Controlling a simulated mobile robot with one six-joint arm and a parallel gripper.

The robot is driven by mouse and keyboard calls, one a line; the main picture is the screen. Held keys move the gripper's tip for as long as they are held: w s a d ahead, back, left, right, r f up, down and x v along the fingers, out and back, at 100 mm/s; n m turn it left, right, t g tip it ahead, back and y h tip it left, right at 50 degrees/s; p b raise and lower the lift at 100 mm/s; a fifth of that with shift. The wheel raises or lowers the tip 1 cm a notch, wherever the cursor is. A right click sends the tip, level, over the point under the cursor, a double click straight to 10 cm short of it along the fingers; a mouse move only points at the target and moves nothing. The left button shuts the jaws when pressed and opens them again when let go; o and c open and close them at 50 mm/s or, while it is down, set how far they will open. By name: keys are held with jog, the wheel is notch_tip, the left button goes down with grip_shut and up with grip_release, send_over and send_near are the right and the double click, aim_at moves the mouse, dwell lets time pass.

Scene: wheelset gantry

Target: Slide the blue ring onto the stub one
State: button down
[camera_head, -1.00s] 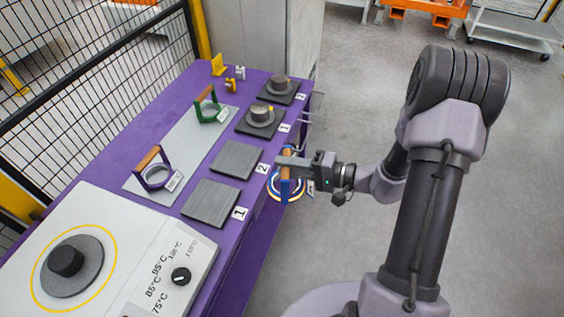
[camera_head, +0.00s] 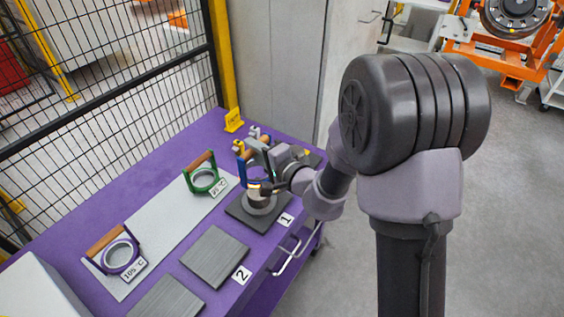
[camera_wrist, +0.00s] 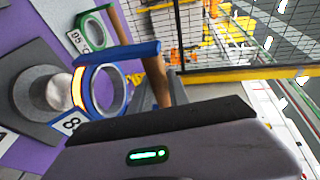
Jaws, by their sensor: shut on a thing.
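My gripper (camera_head: 268,154) is shut on the wooden handle of the blue ring (camera_head: 246,168). Stub one (camera_head: 260,203) is a short round metal post on a dark square plate by the label 1. The ring is held just above the stub, close to its top. In the wrist view the stub (camera_wrist: 50,92) shows beside the ring, partly overlapped by its rim. My arm hides part of the ring in the head view.
A green ring (camera_head: 193,184) and a purple ring (camera_head: 107,262) stand on a grey strip on the purple table (camera_head: 150,193). A bare dark plate (camera_head: 215,256) lies by label 2. A yellow sign (camera_head: 233,121) stands at the back. A mesh fence borders the left.

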aim_at(248, 167)
jog(key=shift+w+a+r, duration=0.1)
jog(key=shift+b, duration=0.35)
notch_tip(248, 167, down, 6)
jog(key=b, duration=0.6)
jog(key=shift+r, duration=0.1)
jog(key=shift+b, duration=1)
dwell(0.8)
jog(key=shift+f+b, duration=0.65)
jog(key=shift+f, duration=0.45)
jog(key=shift+f, duration=0.35)
jog(key=shift+f, duration=0.3)
